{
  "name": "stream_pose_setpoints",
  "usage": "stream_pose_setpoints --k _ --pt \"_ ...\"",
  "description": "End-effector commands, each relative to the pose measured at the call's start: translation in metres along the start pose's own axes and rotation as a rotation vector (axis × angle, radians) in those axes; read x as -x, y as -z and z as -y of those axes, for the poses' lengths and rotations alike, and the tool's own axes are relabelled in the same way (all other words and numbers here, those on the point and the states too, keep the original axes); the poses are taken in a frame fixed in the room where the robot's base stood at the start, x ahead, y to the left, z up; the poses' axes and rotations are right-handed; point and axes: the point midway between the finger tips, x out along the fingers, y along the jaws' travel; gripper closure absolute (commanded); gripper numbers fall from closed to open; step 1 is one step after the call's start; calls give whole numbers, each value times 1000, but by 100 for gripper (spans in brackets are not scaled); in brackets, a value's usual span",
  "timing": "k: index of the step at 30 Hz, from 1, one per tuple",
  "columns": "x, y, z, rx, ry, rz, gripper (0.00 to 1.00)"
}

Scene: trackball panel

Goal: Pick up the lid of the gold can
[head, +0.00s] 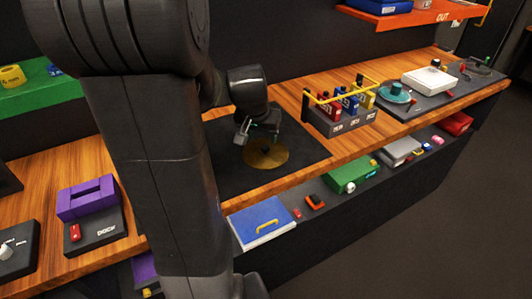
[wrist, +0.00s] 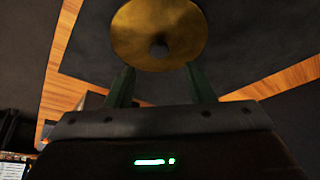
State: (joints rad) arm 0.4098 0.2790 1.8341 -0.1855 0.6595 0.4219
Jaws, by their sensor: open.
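A round gold disc (head: 266,153), which looks like the can's lid seen from above, is on the dark mat (head: 292,140) on the wooden bench. My gripper (head: 250,132) is just above the disc's far left edge in the head view. In the wrist view my gripper (wrist: 158,80) has its two fingers apart with nothing between them, pointing toward the disc. Whether a can body is under the disc cannot be seen.
A caddy (head: 340,122) with red, blue and yellow bottles and a yellow handle stands right of the mat. A purple block (head: 88,199) is at left. A blue-lidded box (head: 262,221) and a green case (head: 352,174) sit on the lower shelf.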

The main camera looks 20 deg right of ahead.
Motion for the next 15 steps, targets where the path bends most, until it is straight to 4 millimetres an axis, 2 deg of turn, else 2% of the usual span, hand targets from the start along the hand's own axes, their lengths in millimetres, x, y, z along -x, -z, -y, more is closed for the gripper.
stream_pose_setpoints --k 8,15 --pt "-18 0 0 0 0 3 51" --pt "-47 0 -1 -1 0 4 51"
